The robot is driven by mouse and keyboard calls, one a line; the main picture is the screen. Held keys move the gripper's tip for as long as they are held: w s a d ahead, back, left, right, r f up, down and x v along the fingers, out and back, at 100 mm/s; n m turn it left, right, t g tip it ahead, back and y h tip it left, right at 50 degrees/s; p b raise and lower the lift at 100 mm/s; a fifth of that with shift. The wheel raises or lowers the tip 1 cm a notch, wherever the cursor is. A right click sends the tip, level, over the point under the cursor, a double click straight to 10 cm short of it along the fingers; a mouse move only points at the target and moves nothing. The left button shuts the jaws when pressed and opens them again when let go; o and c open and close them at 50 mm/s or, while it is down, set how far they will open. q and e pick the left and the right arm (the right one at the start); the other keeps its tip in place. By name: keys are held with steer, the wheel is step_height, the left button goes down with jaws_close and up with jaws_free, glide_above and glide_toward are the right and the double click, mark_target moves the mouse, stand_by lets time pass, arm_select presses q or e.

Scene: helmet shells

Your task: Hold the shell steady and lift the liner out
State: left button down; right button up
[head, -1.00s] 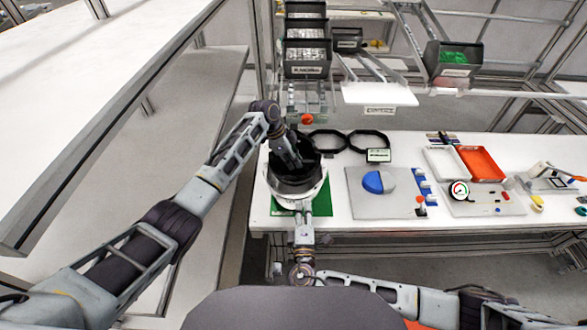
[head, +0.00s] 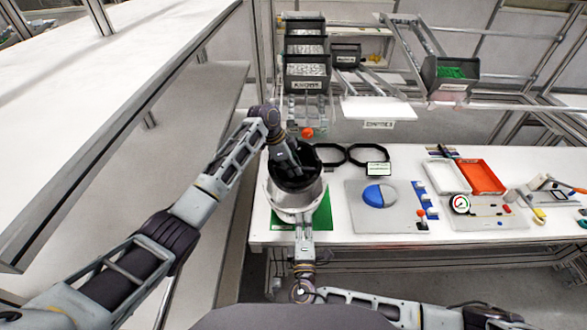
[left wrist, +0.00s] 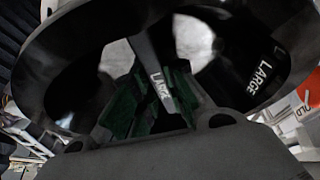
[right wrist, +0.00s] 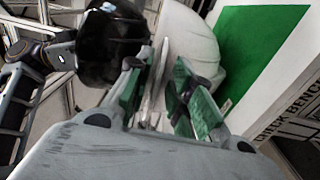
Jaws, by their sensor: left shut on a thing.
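The white helmet shell (head: 284,198) sits open side up at the left of the bench, over a green mat (head: 322,212). The black liner (head: 312,180) stands partly above the shell's opening; its lower part is hidden. My left gripper (head: 291,164) reaches down into the liner. The shell (right wrist: 193,45) and liner (right wrist: 110,45) also show in the right wrist view.
Two black ring frames (head: 368,147) lie behind the shell. A grey board with a blue disc (head: 378,194) is to its right. White (head: 446,176) and orange (head: 482,176) trays and a dial gauge (head: 460,204) are further right. Bins (head: 305,72) stand behind.

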stand_by(0.4)
steer(key=s, duration=0.7)
steer(key=shift+s, duration=0.25)
steer(key=shift+s, duration=0.1)
stand_by(0.4)
steer(key=s, duration=0.7)
steer(key=shift+s+f, duration=0.15)
stand_by(0.3)
stand_by(0.3)
steer(key=w, duration=0.7)
stand_by(0.4)
